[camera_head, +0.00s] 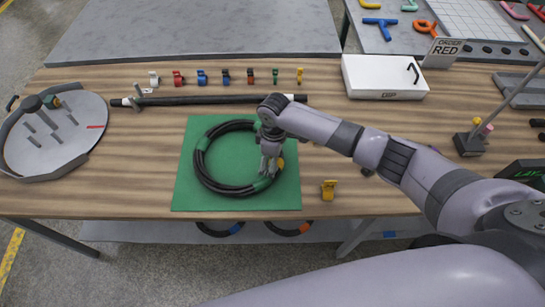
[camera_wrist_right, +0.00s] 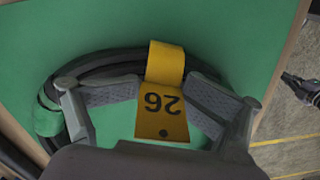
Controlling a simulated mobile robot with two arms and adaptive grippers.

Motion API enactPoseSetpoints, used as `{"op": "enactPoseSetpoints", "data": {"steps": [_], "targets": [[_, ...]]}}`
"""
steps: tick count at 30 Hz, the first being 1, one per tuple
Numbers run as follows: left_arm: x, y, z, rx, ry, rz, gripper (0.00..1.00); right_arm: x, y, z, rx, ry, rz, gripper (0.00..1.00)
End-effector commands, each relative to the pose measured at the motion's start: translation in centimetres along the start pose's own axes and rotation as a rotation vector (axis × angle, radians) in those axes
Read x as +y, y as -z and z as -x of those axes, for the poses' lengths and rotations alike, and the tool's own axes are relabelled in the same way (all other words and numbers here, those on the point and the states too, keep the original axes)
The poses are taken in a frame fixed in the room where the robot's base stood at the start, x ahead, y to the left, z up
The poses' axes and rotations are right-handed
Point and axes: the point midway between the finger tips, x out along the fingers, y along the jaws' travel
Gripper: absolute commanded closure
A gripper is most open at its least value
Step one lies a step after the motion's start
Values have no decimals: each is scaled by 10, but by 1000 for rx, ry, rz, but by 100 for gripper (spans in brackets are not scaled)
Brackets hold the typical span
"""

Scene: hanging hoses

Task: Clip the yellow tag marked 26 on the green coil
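The green coil, a black hose coil (camera_head: 203,172) with green bands, lies on a green mat (camera_head: 186,192). The yellow tag marked 26 (camera_wrist_right: 163,100) is between my right gripper's fingertips, at the hose's near right part. Its upper part is curved over the black hose, its flap towards the wrist camera. Whether it is clipped on I cannot tell. In the head view it is a small yellow patch (camera_head: 281,163). My right gripper (camera_head: 268,168) points down over the coil; both pads seem to touch the tag's sides. My left gripper is out of view.
Another yellow tag (camera_head: 329,190) stands right of the mat. Several coloured clips (camera_head: 226,77) line the back, behind a black rod (camera_head: 200,99). A round grey tray (camera_head: 25,150) is at left, a white box (camera_head: 370,78) at back right. More coils hang below the front edge.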

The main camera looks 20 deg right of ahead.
Motion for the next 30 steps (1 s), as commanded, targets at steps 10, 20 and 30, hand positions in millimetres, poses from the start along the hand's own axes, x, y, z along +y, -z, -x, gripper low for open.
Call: {"op": "enactPoseSetpoints", "data": {"steps": [10,20,30], "targets": [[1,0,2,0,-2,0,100,2,2,67,0,-2,3,47],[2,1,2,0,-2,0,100,0,6,113,1,1,5,47],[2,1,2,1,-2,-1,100,0,6,117,0,1,5,47]]}}
